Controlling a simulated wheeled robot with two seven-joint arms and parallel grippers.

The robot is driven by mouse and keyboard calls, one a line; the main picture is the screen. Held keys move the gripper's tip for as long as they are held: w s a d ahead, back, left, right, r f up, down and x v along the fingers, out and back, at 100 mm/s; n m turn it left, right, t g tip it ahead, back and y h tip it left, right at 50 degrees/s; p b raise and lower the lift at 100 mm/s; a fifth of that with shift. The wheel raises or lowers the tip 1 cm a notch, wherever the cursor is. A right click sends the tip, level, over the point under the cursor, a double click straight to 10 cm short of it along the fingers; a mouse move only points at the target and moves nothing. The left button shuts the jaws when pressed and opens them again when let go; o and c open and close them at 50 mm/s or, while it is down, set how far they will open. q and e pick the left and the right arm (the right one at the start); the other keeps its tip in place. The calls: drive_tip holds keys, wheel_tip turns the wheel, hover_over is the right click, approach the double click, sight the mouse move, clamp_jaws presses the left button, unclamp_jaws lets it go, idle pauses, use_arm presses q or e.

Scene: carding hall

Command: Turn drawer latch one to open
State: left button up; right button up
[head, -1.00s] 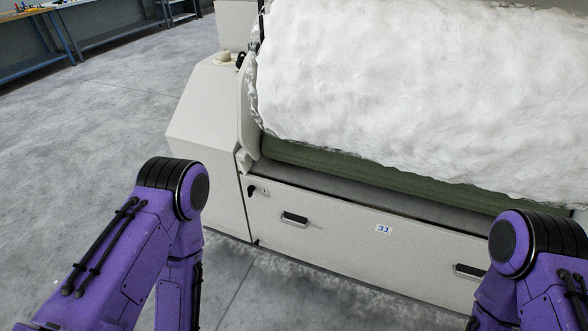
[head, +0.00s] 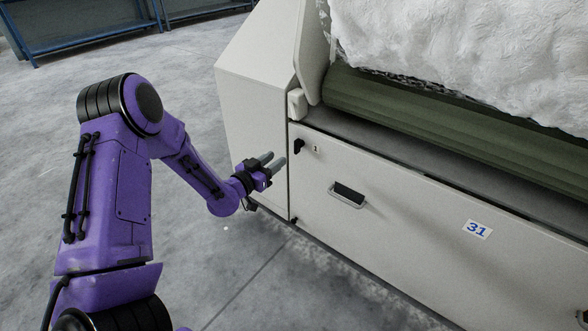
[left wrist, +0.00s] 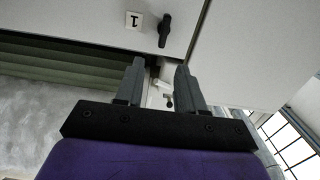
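Drawer latch one (head: 298,146) is a small black turn-knob at the upper left corner of the pale drawer front, beside a small label marked 1 (head: 316,149). In the left wrist view the latch (left wrist: 164,30) lies just beyond my fingertips, its long side along the picture's height, with the label (left wrist: 133,20) beside it. My left gripper (head: 271,162) is to the left of the latch and a little lower in the head view, apart from it. In the left wrist view my left gripper (left wrist: 160,72) is open and empty. My right gripper is not in view.
A pale side housing (head: 250,110) stands left. Grey floor is clear around my arm.

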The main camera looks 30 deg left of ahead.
sight(295, 142)
use_arm(q)
drive_tip(key=shift+m, duration=0.3)
drive_tip(key=w+b, duration=0.2)
drive_tip(key=w, duration=0.7)
drive_tip(key=shift+w+d+r+b, duration=0.1)
drive_tip(key=shift+w+b, duration=0.2)
drive_tip(key=shift+b, duration=0.05)
drive_tip(key=shift+w+r, duration=0.15)
drive_tip(key=shift+w, duration=0.45)
clamp_jaws()
